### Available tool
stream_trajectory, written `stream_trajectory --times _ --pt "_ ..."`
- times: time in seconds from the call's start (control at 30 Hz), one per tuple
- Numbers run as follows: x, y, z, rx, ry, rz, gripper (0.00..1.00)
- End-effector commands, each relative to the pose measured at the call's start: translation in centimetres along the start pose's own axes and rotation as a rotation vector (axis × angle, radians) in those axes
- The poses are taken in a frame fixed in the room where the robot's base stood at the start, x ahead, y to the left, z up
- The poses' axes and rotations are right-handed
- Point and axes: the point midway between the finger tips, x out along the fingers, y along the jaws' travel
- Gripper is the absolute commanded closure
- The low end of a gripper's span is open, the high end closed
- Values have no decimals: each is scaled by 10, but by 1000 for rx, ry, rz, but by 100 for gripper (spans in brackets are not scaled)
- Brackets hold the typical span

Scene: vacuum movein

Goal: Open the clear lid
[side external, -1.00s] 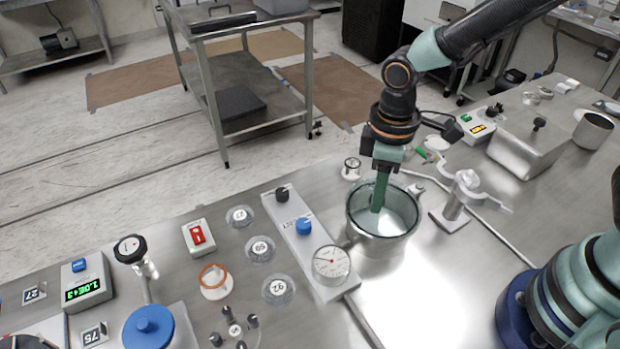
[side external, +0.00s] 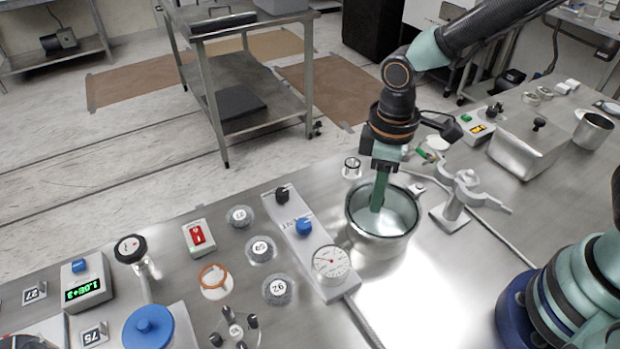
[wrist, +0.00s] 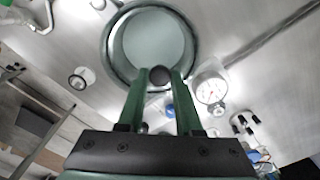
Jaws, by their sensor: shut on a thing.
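The round metal chamber (side external: 372,243) stands on the bench right of the gauge panel. Its clear lid (side external: 402,207) is hard to make out in the side view; I cannot tell whether it rests on the rim or is slightly raised. In the wrist view the round opening shows pale green through the lid (wrist: 153,45). My gripper (side external: 377,209) points straight down over the chamber. In the wrist view, my gripper (wrist: 160,77) is shut on a dark round knob (wrist: 160,76) between its fingertips. The fingers hide the knob in the side view.
A clamp stand (side external: 455,205) is close to the chamber's right. The panel with the dial gauge (side external: 331,262) and blue knob (side external: 304,226) is close on its left. A small glass jar (side external: 352,168) stands behind. Bright bench in front is clear.

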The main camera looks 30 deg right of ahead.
Motion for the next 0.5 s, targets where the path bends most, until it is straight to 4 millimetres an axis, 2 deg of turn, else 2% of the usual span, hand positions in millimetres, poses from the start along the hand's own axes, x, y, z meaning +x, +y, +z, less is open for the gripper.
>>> stream_trajectory --times 0.27,0.5 --pt "-2 11 -11 122 5 2 100" --pt "-2 29 -22 326 5 1 100"
